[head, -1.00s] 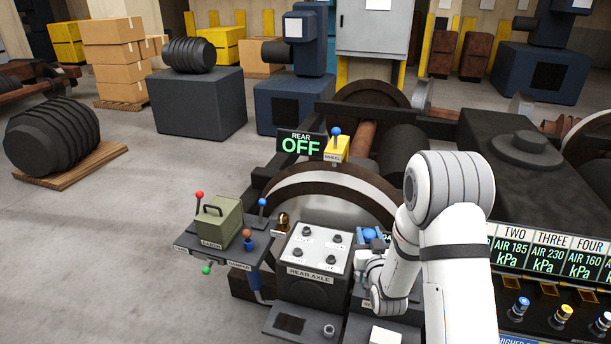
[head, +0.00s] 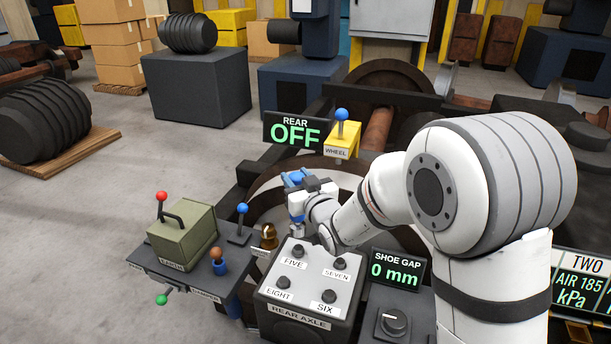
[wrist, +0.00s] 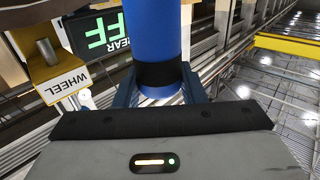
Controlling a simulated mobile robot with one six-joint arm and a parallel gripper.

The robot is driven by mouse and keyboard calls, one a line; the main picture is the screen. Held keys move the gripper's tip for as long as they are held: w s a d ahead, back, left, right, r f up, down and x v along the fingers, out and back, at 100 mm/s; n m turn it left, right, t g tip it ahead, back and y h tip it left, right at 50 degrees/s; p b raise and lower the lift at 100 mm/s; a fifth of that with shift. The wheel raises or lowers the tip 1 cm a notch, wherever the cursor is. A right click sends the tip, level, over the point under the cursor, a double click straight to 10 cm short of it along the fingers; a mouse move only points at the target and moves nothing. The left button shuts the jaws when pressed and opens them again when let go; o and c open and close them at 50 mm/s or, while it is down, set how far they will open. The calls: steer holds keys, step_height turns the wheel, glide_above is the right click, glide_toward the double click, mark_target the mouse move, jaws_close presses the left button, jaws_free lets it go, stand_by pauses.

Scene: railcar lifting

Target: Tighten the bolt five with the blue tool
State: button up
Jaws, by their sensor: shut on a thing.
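The rear axle box (head: 268,290) has a light top plate with dark bolts labelled FIVE, SEVEN, EIGHT and SIX. Bolt five (head: 298,250) is at the back left of the plate. My gripper (head: 300,190) is above and behind bolt five in the head view. It is shut on the blue tool (head: 292,178), whose grey lower end hangs just behind the box top. In the wrist view the blue tool (wrist: 158,35) stands between the fingers (wrist: 160,85). The tool and bolt five look apart; their exact gap is hard to judge.
A green box (head: 180,240) with levers is on a shelf left of the axle box. The yellow WHEEL lever (head: 342,140) and the REAR OFF display (head: 293,131) are behind my gripper. A SHOE GAP display (head: 397,270) reads 0 mm at right.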

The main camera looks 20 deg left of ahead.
steer(key=shift+s+a+f, duration=0.1)
steer(key=shift+a+f, duration=0.05)
steer(key=shift+f, duration=0.05)
steer(key=shift+f+b, duration=0.65)
steer(key=shift+f, duration=1.2)
steer(key=shift+f+b, duration=0.4)
steer(key=shift+b, duration=0.25)
steer(key=shift+d+r+b, duration=0.1)
steer(key=shift+d+b, duration=0.1)
steer(key=shift+b, duration=0.3)
steer(key=shift+b, duration=0.6)
steer(key=shift+f+b, duration=0.9)
steer(key=shift+b, duration=0.65)
stand_by(0.5)
steer(key=shift+s+f+b, duration=0.1)
steer(key=shift+f+b, duration=0.85)
steer(key=shift+b, duration=0.05)
stand_by(1.2)
